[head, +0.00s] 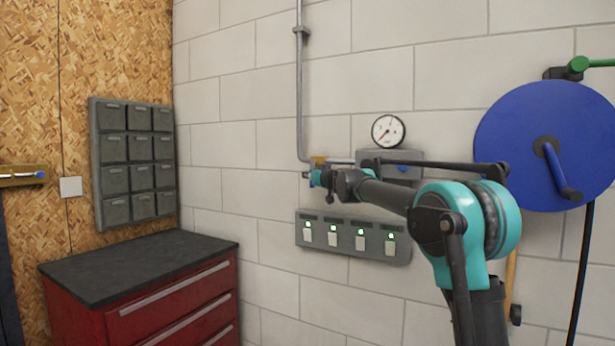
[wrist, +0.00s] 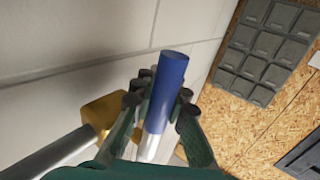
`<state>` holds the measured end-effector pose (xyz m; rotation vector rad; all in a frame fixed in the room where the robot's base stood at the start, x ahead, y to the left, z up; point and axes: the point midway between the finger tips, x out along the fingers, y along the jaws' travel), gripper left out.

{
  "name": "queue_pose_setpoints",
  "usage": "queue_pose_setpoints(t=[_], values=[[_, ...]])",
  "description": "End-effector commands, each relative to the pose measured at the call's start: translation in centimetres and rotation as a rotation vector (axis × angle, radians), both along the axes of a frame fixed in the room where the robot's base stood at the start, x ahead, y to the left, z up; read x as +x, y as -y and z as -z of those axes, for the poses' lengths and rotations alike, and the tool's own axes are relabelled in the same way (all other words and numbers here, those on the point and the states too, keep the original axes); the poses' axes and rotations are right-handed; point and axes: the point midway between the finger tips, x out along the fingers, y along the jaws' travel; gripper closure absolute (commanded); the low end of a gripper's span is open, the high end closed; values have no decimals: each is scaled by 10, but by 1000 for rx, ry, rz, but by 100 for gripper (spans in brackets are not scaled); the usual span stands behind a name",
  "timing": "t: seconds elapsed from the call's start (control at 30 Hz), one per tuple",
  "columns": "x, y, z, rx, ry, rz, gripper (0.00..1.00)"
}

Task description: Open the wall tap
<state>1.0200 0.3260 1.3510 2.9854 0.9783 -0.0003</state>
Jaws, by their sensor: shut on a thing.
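The wall tap shows in the wrist view as a brass body (wrist: 104,108) with a blue-sleeved lever (wrist: 167,88) that has a silvery lower part. In the head view the brass body (head: 318,160) sits at the foot of a grey wall pipe (head: 300,90), small and partly hidden by my gripper. My gripper (head: 318,178) is at the tap, its dark fingers on either side of the lever and shut on it. The lever's end sticks out past the fingers in the wrist view. Its exact angle is hard to tell in the head view.
A switch panel (head: 353,238) with several lit switches is just below. A pressure gauge (head: 388,131) on a grey box is to the right. A large blue reel (head: 520,120) is farther right. A red drawer cabinet (head: 170,307) and wall bins (head: 135,160) stand left.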

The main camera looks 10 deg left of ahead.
Motion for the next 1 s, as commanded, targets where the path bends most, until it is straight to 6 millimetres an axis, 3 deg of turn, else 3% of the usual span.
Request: queue_pose_setpoints(t=[0.47, 1.0], values=[[-1, 2, 1, -35, -12, 0, 100], [-5, 15, 6, -278, -100, 0, 100]])
